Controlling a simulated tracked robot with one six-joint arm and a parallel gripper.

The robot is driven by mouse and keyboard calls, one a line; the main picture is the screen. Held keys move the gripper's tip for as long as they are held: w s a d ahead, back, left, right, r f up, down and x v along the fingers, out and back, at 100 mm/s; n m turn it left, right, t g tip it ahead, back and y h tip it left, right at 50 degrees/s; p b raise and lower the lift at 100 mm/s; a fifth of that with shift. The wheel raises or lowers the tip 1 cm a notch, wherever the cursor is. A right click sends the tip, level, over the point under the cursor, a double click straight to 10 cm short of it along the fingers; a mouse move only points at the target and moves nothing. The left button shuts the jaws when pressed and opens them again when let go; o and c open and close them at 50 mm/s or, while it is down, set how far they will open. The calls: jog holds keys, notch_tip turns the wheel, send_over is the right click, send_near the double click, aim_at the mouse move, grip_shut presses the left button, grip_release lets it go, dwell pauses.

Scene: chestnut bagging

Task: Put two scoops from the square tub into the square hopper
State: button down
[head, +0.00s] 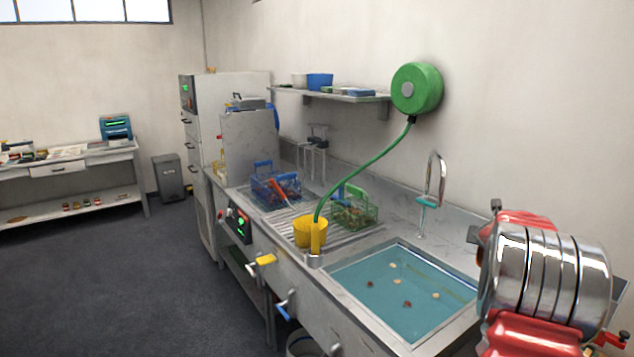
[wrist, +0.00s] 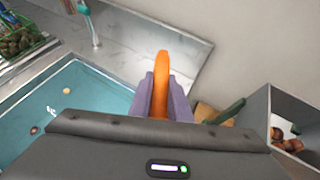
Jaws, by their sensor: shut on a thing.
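My gripper (wrist: 163,98) shows in the wrist view, its purple fingers shut on an orange handle (wrist: 162,60). The handle's tip sticks out beyond the fingers; whatever it belongs to is otherwise hidden. A grey square-walled container (wrist: 257,108) stands at the right of the wrist view, with several brown chestnuts (wrist: 289,143) inside. I cannot tell whether it is the tub or the hopper. My gripper is to its left, apart from it. In the head view my gripper does not show.
A water-filled sink (head: 350,283) holds several floating pieces. A yellow cup (head: 303,231), green basket (head: 357,212) and blue basket (head: 270,187) stand on the drainer. A tap (head: 436,180) rises behind the sink. A dark green bar (wrist: 228,111) lies near the grey container.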

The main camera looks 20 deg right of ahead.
jog(key=w+a+f+n+t+y, duration=0.1)
jog(key=w+a+f+n+y, duration=0.15)
jog(key=a, duration=0.95)
jog(key=w+a+f+n+t+y, duration=0.2)
jog(key=w+a+n, duration=0.15)
jog(key=a, duration=0.75)
jog(key=w+a+f+n+t+y, duration=0.1)
jog(key=w+a+f+n+y, duration=0.2)
jog(key=a, duration=0.9)
jog(key=s+a+f+n+y, duration=0.1)
jog(key=s+a+n+y, duration=0.1)
jog(key=a, duration=1.2)
jog(key=s+a+f+n+y, duration=0.1)
jog(key=s+a+n+y, duration=0.2)
jog(key=a, duration=1)
jog(key=shift+s+a+f+y, duration=0.35)
jog(key=shift+s+a+f, duration=0.05)
jog(key=shift+s, duration=0.55)
jog(key=shift+s, duration=0.1)
